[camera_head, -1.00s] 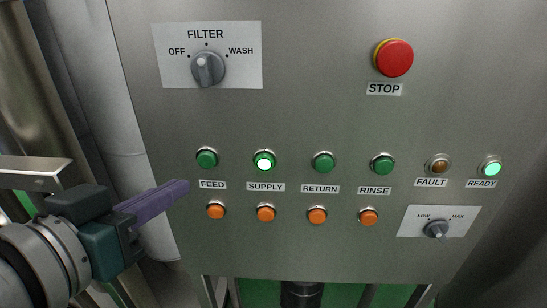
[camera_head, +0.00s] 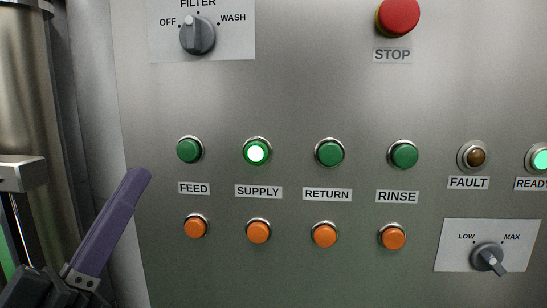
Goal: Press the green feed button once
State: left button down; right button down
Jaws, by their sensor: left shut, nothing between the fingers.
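The green feed button (camera_head: 189,150) is unlit and sits at the left end of the row of green buttons, above the FEED label (camera_head: 194,188). My left gripper (camera_head: 138,178) is shut and empty, with its purple fingers pointing up and to the right. In the picture its tip is left of and a little below the feed button, with a gap between them. An orange button (camera_head: 196,227) sits below the FEED label. My right gripper is not in view.
The supply button (camera_head: 256,151) beside it is lit. Green return (camera_head: 329,152) and rinse (camera_head: 404,154) buttons follow to the right. A red stop button (camera_head: 398,17) and a filter knob (camera_head: 198,36) are above.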

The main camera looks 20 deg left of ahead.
pick_arm(q)
jog(key=shift+h, duration=0.3)
jog(key=b, duration=0.4)
send_near(191, 143)
notch_tip(191, 143, up, 4)
jog(key=w+d, duration=0.1)
jog(key=shift+w+a+r, duration=0.1)
jog(key=shift+w+r, duration=0.15)
jog(key=shift+w, duration=0.7)
jog(key=shift+b, duration=0.3)
dwell(0.5)
jog(key=shift+w+a, duration=0.1)
jog(key=shift+w, duration=0.3)
jog(key=shift+w+a+b, duration=0.1)
jog(key=shift+w+b, duration=0.3)
jog(key=shift+b, duration=0.15)
dwell(0.3)
jog(key=shift+s, duration=0.15)
dwell(0.3)
jog(key=shift+s+p, duration=0.55)
jog(key=shift+s, duration=0.15)
